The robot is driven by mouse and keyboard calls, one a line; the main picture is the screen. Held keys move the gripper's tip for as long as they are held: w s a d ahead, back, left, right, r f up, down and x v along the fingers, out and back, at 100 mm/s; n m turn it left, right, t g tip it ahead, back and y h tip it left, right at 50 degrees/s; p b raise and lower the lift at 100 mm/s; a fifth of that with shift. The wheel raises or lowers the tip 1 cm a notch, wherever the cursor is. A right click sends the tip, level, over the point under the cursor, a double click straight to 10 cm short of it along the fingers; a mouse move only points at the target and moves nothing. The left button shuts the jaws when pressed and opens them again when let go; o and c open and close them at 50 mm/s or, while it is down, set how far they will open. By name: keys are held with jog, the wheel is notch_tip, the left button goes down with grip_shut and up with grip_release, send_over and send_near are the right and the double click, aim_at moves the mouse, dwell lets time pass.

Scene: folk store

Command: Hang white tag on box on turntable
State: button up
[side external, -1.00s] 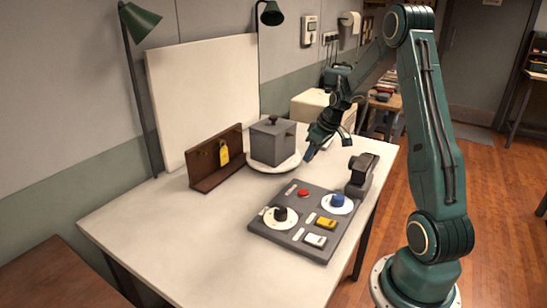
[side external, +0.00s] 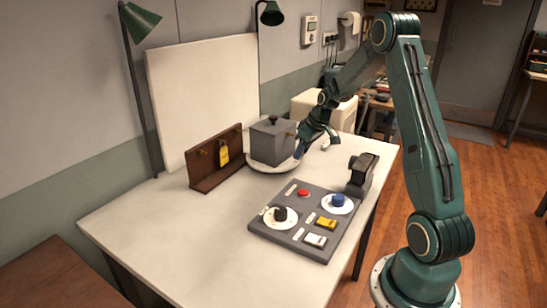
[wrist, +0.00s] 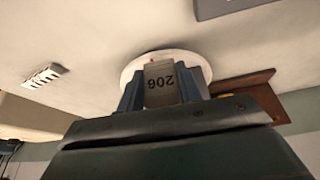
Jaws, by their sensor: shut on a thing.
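My gripper (side external: 299,152) is beside the right side of the grey box (side external: 270,143), its fingers pointing down and left. The box has a dark knob on top and stands on the round white turntable (side external: 262,168). In the wrist view, the gripper (wrist: 163,88) is shut on a pale tag (wrist: 161,84) marked 206, which looks grey in shadow. The turntable rim (wrist: 203,63) shows behind the fingers, and the tag and fingers hide most of what lies beyond. I cannot tell whether the tag touches the box. The tag cannot be made out in the side view.
A brown wooden stand (side external: 205,181) with a yellow tag (side external: 223,155) is left of the box. A control panel (side external: 285,237) with knobs and buttons lies in front, with a dark device (side external: 361,174) beside it. A white board (side external: 200,100) stands behind. The table's front left is clear.

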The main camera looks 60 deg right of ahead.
jog(key=shift+w+d+f, duration=0.1)
jog(key=shift+w+f, duration=0.1)
jog(key=shift+w, duration=1.35)
jog(key=shift+w+f, duration=0.1)
jog(key=shift+w, duration=0.1)
jog(key=shift+w, duration=0.1)
jog(key=o, duration=1)
jog(key=shift+o, duration=0.2)
jog(key=v, duration=1.3)
jog(key=shift+r, duration=0.3)
